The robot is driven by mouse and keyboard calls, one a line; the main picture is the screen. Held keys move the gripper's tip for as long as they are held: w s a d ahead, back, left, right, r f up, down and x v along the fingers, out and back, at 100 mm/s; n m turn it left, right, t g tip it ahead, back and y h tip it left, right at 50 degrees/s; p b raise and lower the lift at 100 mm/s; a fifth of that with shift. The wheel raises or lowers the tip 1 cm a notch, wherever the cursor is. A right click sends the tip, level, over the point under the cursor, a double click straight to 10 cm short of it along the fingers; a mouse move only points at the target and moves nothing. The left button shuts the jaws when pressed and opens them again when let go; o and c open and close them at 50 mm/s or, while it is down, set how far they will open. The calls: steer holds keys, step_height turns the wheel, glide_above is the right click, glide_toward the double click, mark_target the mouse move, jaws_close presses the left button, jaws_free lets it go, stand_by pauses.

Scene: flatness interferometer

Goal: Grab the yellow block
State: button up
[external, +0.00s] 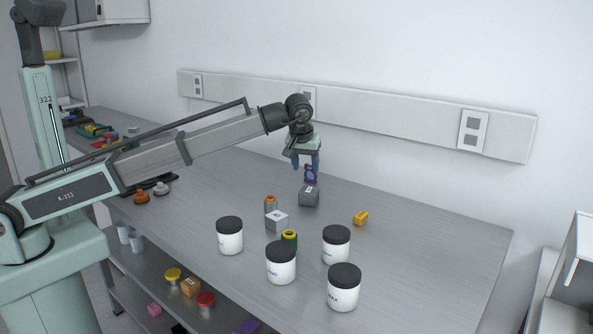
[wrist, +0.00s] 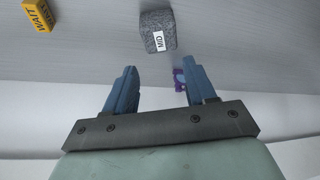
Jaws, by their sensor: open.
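The yellow block (external: 361,218) lies on the grey bench, right of the grey block in the external view. It also shows at the top left of the wrist view (wrist: 40,15), with dark lettering reading "WAIT" on one side. My gripper (external: 306,165) is above the bench, to the left of and behind the yellow block in the external view. In the wrist view its two blue fingers (wrist: 155,80) are apart with nothing held between them. A grey speckled block (wrist: 158,32) labelled "MID" lies just beyond the fingertips. A purple item (wrist: 180,80) shows beside the right finger.
Several white jars with black lids, one at the front (external: 344,288), stand at the front of the bench. A white block (external: 277,221), an orange-topped spool (external: 271,204) and a green-and-yellow spool (external: 289,238) stand left of the yellow block. The bench right of the yellow block is clear.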

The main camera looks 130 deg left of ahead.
steer(key=m+t+h, duration=0.2)
steer(key=m+h, duration=0.2)
glide_above(361, 214)
steer(key=f, duration=0.6)
steer(key=shift+w+a+f, duration=0.1)
steer(key=shift+w+f, duration=0.2)
steer(key=shift+f, duration=0.1)
steer(key=shift+s+f, duration=0.15)
steer(key=shift+f, duration=1.2)
steer(key=shift+s+f, duration=0.15)
steer(key=shift+f, duration=1.15)
jaws_close()
